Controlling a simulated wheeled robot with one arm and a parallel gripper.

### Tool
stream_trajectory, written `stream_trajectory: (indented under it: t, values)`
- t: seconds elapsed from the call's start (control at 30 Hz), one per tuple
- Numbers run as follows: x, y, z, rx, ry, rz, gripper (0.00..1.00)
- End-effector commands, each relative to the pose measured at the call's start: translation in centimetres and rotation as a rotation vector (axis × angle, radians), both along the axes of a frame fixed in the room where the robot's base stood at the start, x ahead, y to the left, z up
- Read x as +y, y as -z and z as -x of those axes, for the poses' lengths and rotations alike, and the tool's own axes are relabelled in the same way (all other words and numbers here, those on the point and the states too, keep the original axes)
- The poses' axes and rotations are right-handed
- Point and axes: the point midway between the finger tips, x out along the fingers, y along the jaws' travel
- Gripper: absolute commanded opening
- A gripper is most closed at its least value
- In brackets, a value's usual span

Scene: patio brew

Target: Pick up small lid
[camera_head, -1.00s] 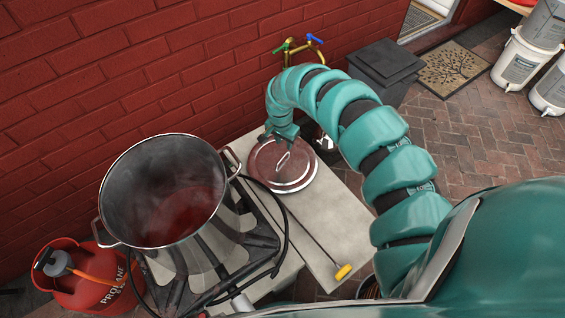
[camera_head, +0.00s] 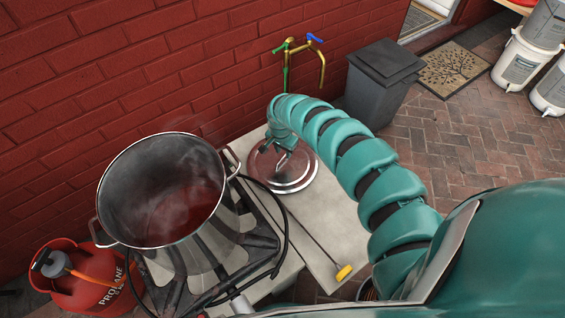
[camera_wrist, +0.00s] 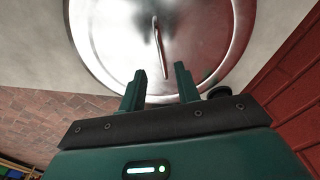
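The small lid (camera_head: 289,184) is a round, shiny metal lid lying on the pale tabletop beside the large pot. In the wrist view the lid (camera_wrist: 110,45) fills the upper middle, with its thin upright handle (camera_wrist: 158,45) near the centre. My gripper (camera_wrist: 160,74) is open, its two dark green fingers apart with nothing between them. The fingertips point at the lid, and the handle lies just beyond them, roughly in line with the gap. In the head view my gripper (camera_head: 283,157) is over the lid and covers part of it. Whether the fingers touch the lid cannot be told.
A large steaming pot (camera_head: 150,245) with red liquid stands on a black burner left of the lid. A yellow-ended rod (camera_head: 343,272) lies on the pale table (camera_head: 335,220). A brick wall (camera_head: 100,70) with brass taps (camera_head: 320,65) rises behind. A red propane tank (camera_head: 85,285) stands lower left.

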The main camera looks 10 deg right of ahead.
Motion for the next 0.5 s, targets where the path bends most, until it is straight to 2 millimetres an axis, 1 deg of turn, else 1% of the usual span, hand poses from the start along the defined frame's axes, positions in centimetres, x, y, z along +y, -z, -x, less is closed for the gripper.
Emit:
stream_trajectory:
  t: [0.03, 0.17, 0.3, 0.5]
  values:
    - [0.2, 0.6, 0.1, 0.003, 0.001, -0.002, 0.32]
    - [0.5, 1.7, -0.1, 0.0, 0.0, 0.0, 0.32]
    - [0.5, 3.3, -0.1, 0.001, 0.001, -0.001, 0.32]
    - [0.4, 4.2, -0.2, 0.003, -0.001, 0.001, 0.32]
